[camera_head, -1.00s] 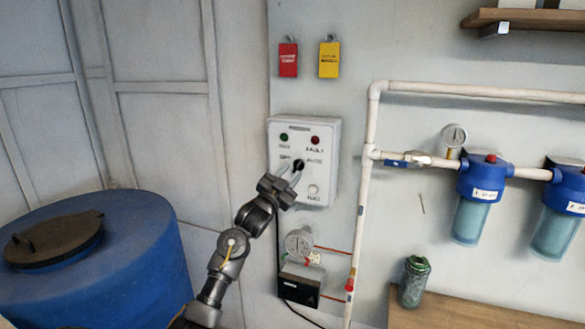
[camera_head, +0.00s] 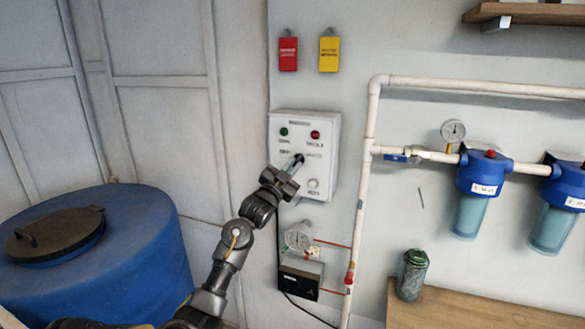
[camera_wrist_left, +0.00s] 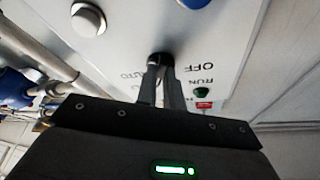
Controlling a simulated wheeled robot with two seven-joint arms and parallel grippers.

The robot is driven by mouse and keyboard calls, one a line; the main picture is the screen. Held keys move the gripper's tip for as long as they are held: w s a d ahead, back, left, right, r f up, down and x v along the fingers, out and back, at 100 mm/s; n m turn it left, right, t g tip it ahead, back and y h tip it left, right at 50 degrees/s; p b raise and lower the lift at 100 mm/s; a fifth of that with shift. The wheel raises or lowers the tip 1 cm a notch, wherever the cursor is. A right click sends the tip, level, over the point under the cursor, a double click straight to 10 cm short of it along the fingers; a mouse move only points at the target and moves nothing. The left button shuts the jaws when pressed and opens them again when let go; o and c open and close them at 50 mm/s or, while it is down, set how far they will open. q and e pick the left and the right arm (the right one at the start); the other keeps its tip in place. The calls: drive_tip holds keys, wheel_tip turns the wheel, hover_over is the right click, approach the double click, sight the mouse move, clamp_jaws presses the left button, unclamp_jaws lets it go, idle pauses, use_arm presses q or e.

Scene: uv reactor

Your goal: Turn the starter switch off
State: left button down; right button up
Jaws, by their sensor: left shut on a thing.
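The white control box (camera_head: 310,135) is on the wall, with a green lamp, a red lamp and a pale button. Its black starter switch knob (camera_wrist_left: 160,58) shows in the left wrist view, beside upside-down "OFF" and "AUTO" lettering. My left gripper (camera_head: 297,160) reaches up to the box from below left. In the left wrist view its two fingers (camera_wrist_left: 162,72) are closed on the knob from both sides. The fingers hide most of the knob, so I cannot tell which position it points to. My right gripper is in neither view.
White pipes (camera_head: 368,150) with a gauge (camera_head: 453,131) and blue filters (camera_head: 482,175) are right of the box. A blue tank (camera_head: 150,245) stands at left. A jar (camera_head: 412,275) is on a wooden top.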

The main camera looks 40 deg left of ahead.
use_arm(q)
drive_tip(key=shift+n, duration=0.5)
drive_tip(key=shift+w+d+n+g+y, duration=0.15)
drive_tip(key=shift+n+g+y, duration=0.4)
drive_tip(key=shift+n+y, duration=1.5)
drive_tip(key=shift+d+n+g+y, duration=0.25)
drive_tip(key=shift+n+g+y, duration=0.35)
drive_tip(key=shift+n, duration=2.75)
drive_tip(key=shift+w+d+n+g+y, duration=0.15)
drive_tip(key=shift+n+g+y, duration=0.3)
drive_tip(key=shift+n+y, duration=1.65)
drive_tip(key=shift+s+n+h, duration=0.1)
drive_tip(key=shift+n+h, duration=0.55)
drive_tip(key=shift+n, duration=0.15)
drive_tip(key=c, duration=1.5)
unclamp_jaws()
